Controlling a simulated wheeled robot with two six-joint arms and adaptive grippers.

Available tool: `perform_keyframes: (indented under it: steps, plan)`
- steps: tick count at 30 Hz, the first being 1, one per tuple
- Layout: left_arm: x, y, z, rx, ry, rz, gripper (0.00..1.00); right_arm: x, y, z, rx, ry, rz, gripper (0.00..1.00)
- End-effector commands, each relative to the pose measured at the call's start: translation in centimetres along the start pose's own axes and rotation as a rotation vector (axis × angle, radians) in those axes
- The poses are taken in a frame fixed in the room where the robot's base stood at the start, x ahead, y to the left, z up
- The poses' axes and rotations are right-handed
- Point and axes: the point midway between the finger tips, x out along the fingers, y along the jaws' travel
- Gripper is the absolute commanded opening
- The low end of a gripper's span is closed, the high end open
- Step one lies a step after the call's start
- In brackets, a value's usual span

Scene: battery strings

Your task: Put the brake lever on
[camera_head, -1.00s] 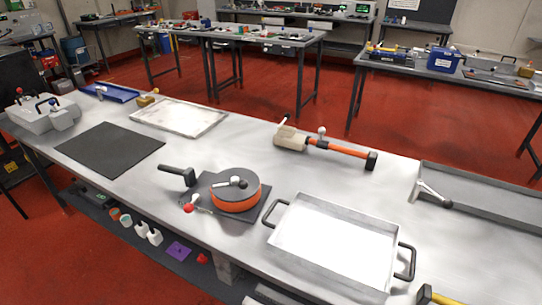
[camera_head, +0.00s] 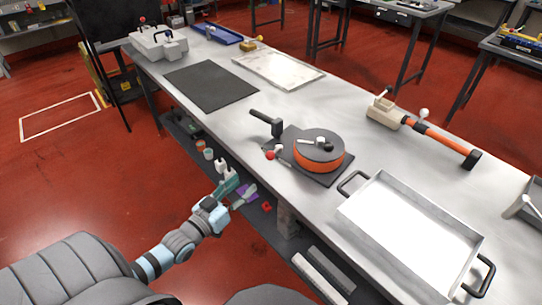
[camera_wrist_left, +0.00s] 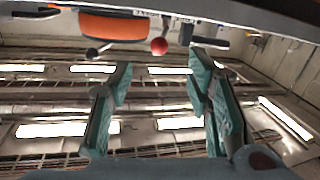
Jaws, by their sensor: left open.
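A drum (camera_head: 318,160) with an orange side and a dark grey top sits on a dark plate (camera_head: 333,180) on the table. A red ball knob (camera_head: 270,155) on a thin lever is at the plate's left edge, with a black handle (camera_head: 266,122) behind it. In the left wrist view, the drum (camera_wrist_left: 112,27) and red knob (camera_wrist_left: 159,46) show at the top, beyond the fingers. My left gripper (camera_head: 243,189) is open and empty, off the table's front edge and apart from the knob. It also shows in the left wrist view (camera_wrist_left: 160,72). My right gripper is out of view.
A metal tray (camera_head: 410,233) with black handles stands right of the drum. A black mat (camera_head: 211,85) and a pale tray (camera_head: 278,70) lie at the left. An orange-shafted tool (camera_head: 425,130) lies behind. Small items rest on the lower shelf under the table's front edge.

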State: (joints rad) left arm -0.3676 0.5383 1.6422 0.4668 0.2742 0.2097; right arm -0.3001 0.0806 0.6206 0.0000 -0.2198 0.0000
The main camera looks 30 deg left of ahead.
Motion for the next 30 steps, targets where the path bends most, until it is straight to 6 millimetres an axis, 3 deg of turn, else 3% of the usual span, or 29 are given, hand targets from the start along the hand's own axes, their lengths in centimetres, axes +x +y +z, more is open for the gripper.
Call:
perform_keyframes:
  steps: [6, 12, 18, 24, 30]
  plan:
    - [3.1, 0.1, -0.6, -0.042, 0.042, 0.006, 0.46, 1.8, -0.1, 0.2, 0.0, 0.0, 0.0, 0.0]
    - [8.8, 0.0, 0.1, -0.04, 0.042, 0.006, 0.46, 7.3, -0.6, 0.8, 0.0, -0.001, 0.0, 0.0]
    - [12.6, 0.0, -0.4, -0.042, 0.038, 0.002, 0.46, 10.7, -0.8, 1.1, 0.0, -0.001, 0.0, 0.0]
    - [14.3, 0.1, -0.9, -0.039, 0.034, 0.003, 0.46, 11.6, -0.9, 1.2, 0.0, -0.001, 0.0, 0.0]
    - [14.4, 0.2, -1.1, -0.039, 0.033, 0.003, 0.46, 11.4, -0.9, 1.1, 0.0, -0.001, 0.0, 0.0]
